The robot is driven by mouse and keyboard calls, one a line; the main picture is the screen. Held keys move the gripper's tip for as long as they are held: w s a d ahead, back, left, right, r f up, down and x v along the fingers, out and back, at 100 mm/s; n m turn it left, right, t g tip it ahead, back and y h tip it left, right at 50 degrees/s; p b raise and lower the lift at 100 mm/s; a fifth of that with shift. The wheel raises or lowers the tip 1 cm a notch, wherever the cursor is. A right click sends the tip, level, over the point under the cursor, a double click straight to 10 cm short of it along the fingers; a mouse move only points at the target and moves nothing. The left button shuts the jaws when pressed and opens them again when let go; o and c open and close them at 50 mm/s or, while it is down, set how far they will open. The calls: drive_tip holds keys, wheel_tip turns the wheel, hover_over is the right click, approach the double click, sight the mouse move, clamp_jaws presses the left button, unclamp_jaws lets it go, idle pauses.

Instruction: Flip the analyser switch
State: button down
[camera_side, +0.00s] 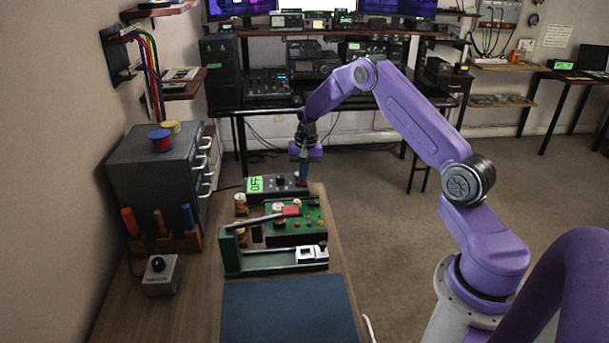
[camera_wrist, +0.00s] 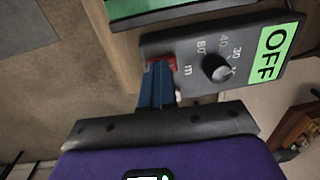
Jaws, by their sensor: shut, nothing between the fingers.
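The analyser (camera_side: 270,191) is a dark grey box at the far end of the bench. Its green display (camera_side: 255,184) reads OFF, and this also shows in the wrist view (camera_wrist: 269,54). In the wrist view a round black knob (camera_wrist: 215,67) sits on its panel, with a red switch (camera_wrist: 160,63) near the end away from the display. My gripper (camera_side: 303,181) is over that end, pointing down. In the wrist view its blue fingers (camera_wrist: 158,77) are together, with their tips at the red switch and partly hiding it. I cannot tell whether they touch it.
A green circuit board (camera_side: 296,229) and a long green tool (camera_side: 272,261) lie nearer on the bench. A blue mat (camera_side: 288,309), a grey knob box (camera_side: 161,276) and a drawer cabinet (camera_side: 150,178) are also there. The space right of the bench is open floor.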

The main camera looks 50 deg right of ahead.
drive_tip(key=shift+w+a+f, duration=0.15)
drive_tip(key=shift+w+a, duration=0.05)
drive_tip(key=shift+a, duration=0.2)
drive_tip(key=shift+w+a+f, duration=0.1)
drive_tip(key=shift+w+a, duration=0.05)
drive_tip(key=shift+a, duration=0.25)
wheel_tip(320, 180, up, 14)
drive_tip(key=d, duration=0.2)
drive_tip(key=shift+s+r, duration=0.25)
drive_tip(key=shift+s, duration=0.2)
